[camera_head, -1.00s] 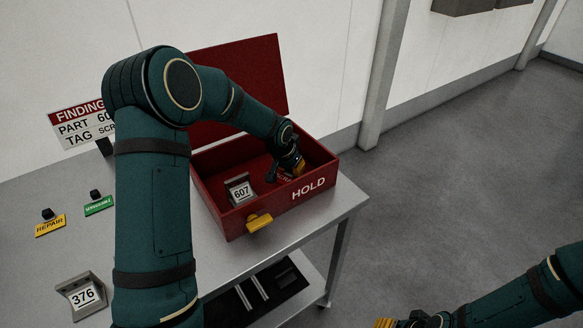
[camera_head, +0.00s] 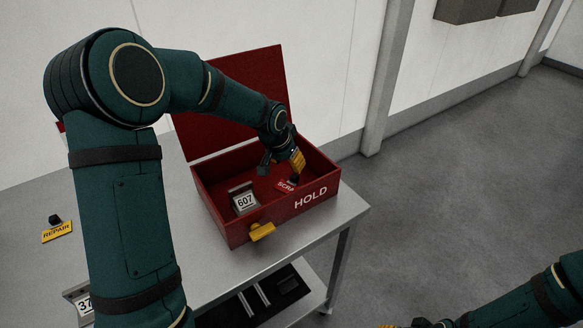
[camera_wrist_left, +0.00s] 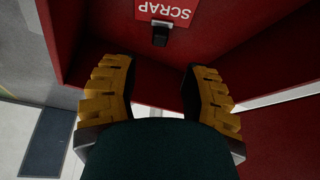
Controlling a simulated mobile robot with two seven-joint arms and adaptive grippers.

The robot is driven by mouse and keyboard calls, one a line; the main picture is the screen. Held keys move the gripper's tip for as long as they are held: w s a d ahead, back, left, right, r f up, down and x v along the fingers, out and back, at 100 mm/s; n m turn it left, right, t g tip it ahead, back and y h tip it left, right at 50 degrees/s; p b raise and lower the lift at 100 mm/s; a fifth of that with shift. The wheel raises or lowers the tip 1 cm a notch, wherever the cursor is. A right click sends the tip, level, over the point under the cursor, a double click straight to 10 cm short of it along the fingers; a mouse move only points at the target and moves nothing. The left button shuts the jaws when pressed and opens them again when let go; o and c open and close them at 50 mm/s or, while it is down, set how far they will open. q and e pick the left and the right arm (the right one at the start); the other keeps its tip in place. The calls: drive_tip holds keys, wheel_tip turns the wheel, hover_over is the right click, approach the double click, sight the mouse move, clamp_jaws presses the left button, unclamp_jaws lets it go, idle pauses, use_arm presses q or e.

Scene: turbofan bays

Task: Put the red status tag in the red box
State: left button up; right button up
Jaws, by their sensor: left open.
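The red status tag (camera_head: 286,186), lettered SCRAP, lies inside the open red box (camera_head: 315,199), which is marked HOLD. In the left wrist view the tag (camera_wrist_left: 172,12) lies on the box floor with its black knob toward my gripper. My left gripper (camera_head: 292,168) is over the box, just above the tag. Its yellow-padded fingers also show in the left wrist view (camera_wrist_left: 160,92), spread apart with nothing between them. My right gripper (camera_head: 405,326) is at the bottom edge, mostly cut off, so its jaws cannot be judged.
A metal part marked 607 (camera_head: 243,199) sits in the box, left of the tag. The box lid (camera_head: 262,85) stands open behind. A yellow REPAIR tag (camera_head: 57,231) and another numbered part (camera_head: 80,303) are on the grey table (camera_head: 215,285). A yellow latch (camera_head: 262,231) juts from the box front.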

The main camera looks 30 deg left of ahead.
use_arm(q)
drive_tip(key=shift+v, duration=1.6)
